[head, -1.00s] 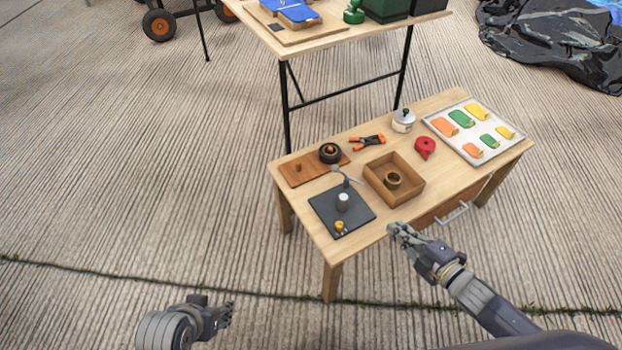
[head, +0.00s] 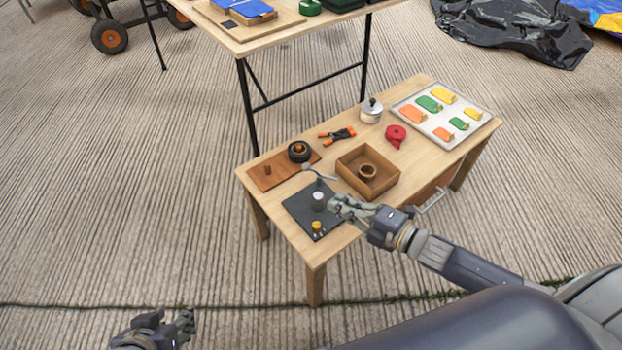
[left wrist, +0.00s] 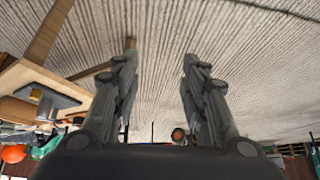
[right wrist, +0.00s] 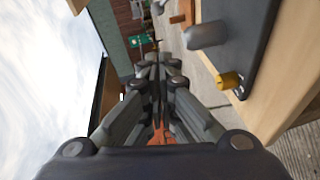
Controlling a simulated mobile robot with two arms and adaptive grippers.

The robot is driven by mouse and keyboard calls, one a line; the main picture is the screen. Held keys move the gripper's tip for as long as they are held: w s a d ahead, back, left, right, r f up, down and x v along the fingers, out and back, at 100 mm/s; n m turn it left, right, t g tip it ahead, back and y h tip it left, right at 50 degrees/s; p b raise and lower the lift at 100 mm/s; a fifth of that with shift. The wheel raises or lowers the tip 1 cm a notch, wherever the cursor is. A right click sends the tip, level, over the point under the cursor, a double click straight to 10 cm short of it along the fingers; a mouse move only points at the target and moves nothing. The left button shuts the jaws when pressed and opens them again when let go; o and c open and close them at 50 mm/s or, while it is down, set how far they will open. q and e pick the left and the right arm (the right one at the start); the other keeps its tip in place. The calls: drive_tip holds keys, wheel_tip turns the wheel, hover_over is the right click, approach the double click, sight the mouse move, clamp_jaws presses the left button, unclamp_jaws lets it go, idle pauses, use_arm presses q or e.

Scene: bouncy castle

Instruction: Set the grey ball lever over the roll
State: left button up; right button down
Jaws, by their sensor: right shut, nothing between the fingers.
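A dark grey board (head: 297,204) lies on the near left end of the low table. A light grey upright cylinder (head: 318,201) and a yellow knob (head: 316,226) stand on it; the right wrist view shows the cylinder (right wrist: 207,35) and knob (right wrist: 230,80) close by. Behind them a small grey ball (head: 306,167) sits at the end of a thin rod, apparently the lever. I cannot tell which piece is the roll. My right gripper (head: 337,204) is shut and empty, just right of the cylinder. My left gripper (left wrist: 160,80) is open and empty, away from the table.
A wooden box (head: 351,178) with a ring inside stands right of the board. A brown plank (head: 270,176) with a black wheel-like ring (head: 299,152), orange pliers (head: 337,136), a pot (head: 371,112), a red tape-like item (head: 396,135) and a tray (head: 405,105) of coloured pieces fill the rest.

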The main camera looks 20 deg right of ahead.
drive_tip(key=b+x, duration=0.2)
drive_tip(key=x, duration=0.7)
drive_tip(key=shift+f, duration=0.1)
drive_tip(key=w, duration=0.1)
drive_tip(key=w+b, duration=0.1)
drive_tip(key=w+d, duration=0.1)
drive_tip(key=shift+w+f, duration=0.1)
drive_tip(key=shift+f, duration=0.2)
drive_tip(key=shift+w, duration=0.15)
use_arm(q)
drive_tip(key=w+d+r+t+h, duration=0.2)
drive_tip(key=w+d+r+t, duration=0.3)
drive_tip(key=w+r+t, duration=0.4)
drive_tip(key=w+r, duration=0.3)
drive_tip(key=r, duration=0.1)
drive_tip(key=shift+t+h, duration=0.3)
drive_tip(key=shift+h, duration=0.1)
drive_tip(key=shift+f, duration=0.1)
